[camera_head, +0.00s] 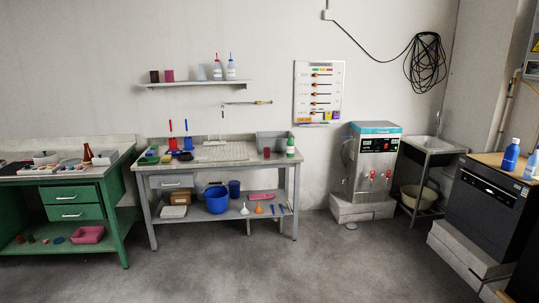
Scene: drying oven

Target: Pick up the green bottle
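Open grey floor (240,265) lies in front of the benches. A green bench (112,200) stands at the left. A water boiler (372,160), a sink (437,145) and a black appliance (487,210) line the right. A shelf (195,84) hangs above the grey workbench.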

